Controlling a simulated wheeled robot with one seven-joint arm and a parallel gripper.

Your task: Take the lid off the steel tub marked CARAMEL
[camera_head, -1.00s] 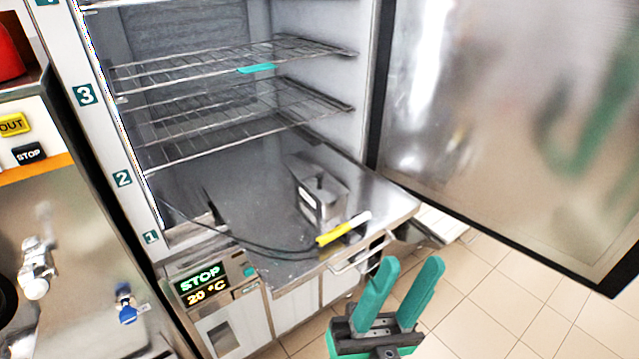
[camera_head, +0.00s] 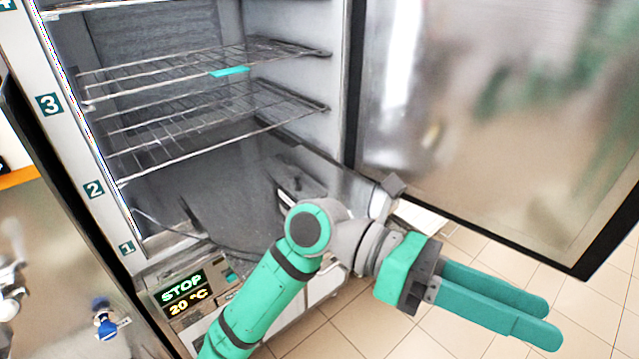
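My gripper (camera_head: 540,318) is in front of the freezer cabinet's right side, in front of the open door and over the tiled floor. The small lidded steel tub seen on the cabinet's bottom surface a second ago is now almost wholly hidden behind my arm. No CARAMEL marking is readable, and I cannot tell whether the lid sits fully on it.
The cabinet door (camera_head: 480,110) stands open at right. Wire shelves (camera_head: 200,125) hang above the bottom surface (camera_head: 215,195), with a teal tag (camera_head: 229,72) on the upper one. A display (camera_head: 180,292) reads STOP, 20 °C. The tiled floor (camera_head: 480,345) is clear.

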